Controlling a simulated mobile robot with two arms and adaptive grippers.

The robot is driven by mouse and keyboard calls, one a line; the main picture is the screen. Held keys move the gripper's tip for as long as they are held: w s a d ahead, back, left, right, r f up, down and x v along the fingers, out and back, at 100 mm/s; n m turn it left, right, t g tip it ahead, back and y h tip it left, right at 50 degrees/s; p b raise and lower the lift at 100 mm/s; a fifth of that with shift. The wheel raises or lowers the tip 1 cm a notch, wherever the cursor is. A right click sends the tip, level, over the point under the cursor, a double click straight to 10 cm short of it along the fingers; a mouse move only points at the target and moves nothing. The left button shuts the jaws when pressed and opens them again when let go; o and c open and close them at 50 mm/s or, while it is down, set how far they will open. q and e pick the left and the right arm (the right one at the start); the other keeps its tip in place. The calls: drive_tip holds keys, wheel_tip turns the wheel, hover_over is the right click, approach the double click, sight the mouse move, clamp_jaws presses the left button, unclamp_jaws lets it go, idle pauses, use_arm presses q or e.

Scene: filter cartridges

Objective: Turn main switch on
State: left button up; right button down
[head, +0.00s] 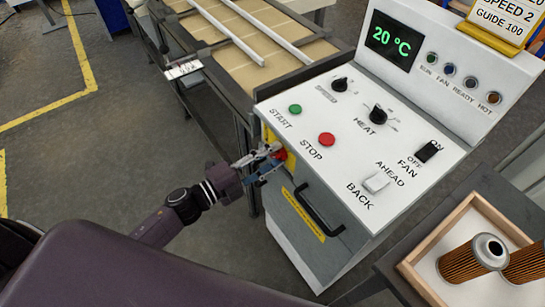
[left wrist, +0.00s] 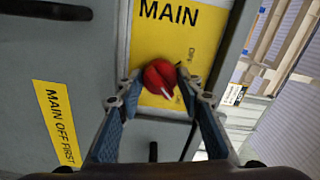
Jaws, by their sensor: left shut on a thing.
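The main switch is a red rotary knob (left wrist: 161,77) on a yellow plate (left wrist: 180,35) marked MAIN, seen in the left wrist view. A white mark on the knob points down and to the right. My left gripper (left wrist: 160,85) is shut on the knob, with a blue-padded finger on each side of it. In the head view the left gripper (head: 273,161) is at the side of the white control cabinet, and a bit of the red knob (head: 281,154) shows by its fingertips. My right gripper is not in view.
The control panel (head: 325,110) carries START and STOP buttons, dials and a display (head: 393,40) reading 20 °C. A black handle (head: 318,212) sticks out of the cabinet front near the gripper. A tray (head: 418,259) with filter cartridges stands at right.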

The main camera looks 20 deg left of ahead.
use_arm(q)
drive_tip(key=shift+m, duration=0.3)
drive_tip(key=o, duration=1.1)
drive_tip(key=shift+s, duration=0.1)
drive_tip(key=v, duration=1.2)
drive_tip(key=shift+a, duration=0.1)
drive_tip(key=shift+f, duration=0.1)
